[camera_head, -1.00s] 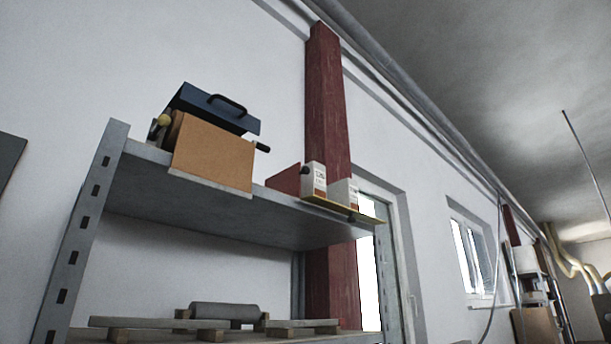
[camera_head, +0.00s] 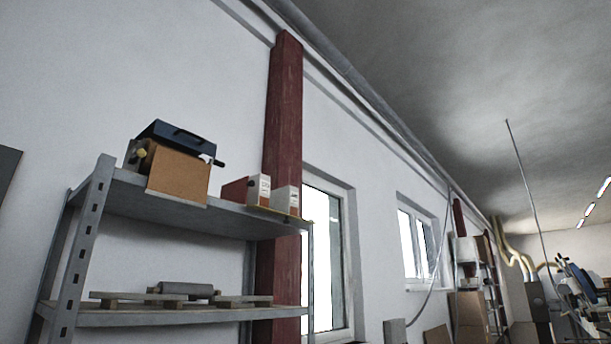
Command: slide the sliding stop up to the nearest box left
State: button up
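I see no sliding stop that I can make out in this view. On the top of the metal shelf at the left stands a brown box (camera_head: 178,173), with a dark blue lidded case (camera_head: 176,142) behind and above it. Two small white and red boxes (camera_head: 259,190) stand further right on the same shelf top; the second white box (camera_head: 286,199) is close beside the first. I cannot tell whether any of these is the box of the task. My gripper is not in view.
The grey metal shelf (camera_head: 92,228) stands against the white wall, with grey slabs and a roller (camera_head: 188,290) on its lower board. A dark red column (camera_head: 285,110) rises behind it. Windows (camera_head: 321,255), more shelving and yellow hoses (camera_head: 515,255) are at the right.

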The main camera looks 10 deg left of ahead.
aim_at(235, 191)
jog(key=u, duration=1.15)
jog(key=i, duration=1.4)
jog(key=z, duration=0.4)
